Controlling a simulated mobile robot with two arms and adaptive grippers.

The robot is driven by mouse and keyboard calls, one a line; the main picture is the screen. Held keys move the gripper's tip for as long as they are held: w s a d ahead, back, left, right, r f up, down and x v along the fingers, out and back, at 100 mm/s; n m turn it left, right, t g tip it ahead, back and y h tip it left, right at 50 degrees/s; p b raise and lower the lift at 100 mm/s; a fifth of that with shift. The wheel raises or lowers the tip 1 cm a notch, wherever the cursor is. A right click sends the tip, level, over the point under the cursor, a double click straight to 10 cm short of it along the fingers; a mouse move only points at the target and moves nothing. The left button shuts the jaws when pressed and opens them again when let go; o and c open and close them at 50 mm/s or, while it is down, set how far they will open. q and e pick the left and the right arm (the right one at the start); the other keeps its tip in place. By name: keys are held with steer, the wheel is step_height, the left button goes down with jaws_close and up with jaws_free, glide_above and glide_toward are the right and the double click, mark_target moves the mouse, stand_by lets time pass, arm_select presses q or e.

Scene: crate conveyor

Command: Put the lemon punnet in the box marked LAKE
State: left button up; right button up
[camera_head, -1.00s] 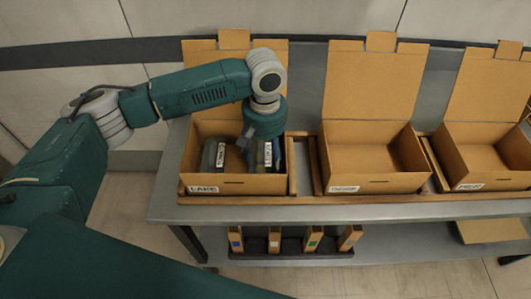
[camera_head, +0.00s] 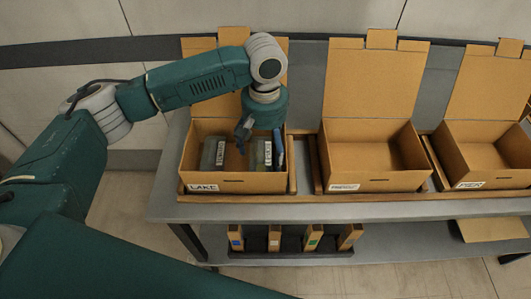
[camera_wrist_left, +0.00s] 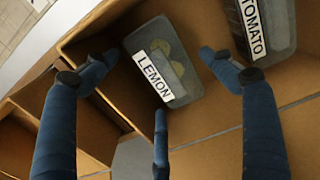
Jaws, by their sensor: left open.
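The lemon punnet (camera_head: 261,160), a dark tray with a white label, rests in the right part of the open box marked LAKE (camera_head: 236,185). Its LEMON label and pale yellow contents show in the left wrist view (camera_wrist_left: 178,68). A tomato punnet (camera_head: 212,155) stands to its left in the same box; its TOMATO label is clear in the left wrist view (camera_wrist_left: 258,35). My left gripper (camera_head: 261,142) is open just above the lemon punnet, its blue fingers (camera_wrist_left: 157,78) spread around it and apart from it. My right gripper is not in view.
Two other open, empty boxes stand to the right on the grey table, a middle one (camera_head: 372,183) and a right one (camera_head: 487,181); their labels are hard to read. Raised lids stand behind the boxes. Several narrow cartons (camera_head: 275,239) stand on the lower shelf.

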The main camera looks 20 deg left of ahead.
mark_target(266, 153)
arm_select(q)
step_height(266, 153, up, 10)
steer(key=b, duration=0.1)
steer(key=shift+f, duration=0.2)
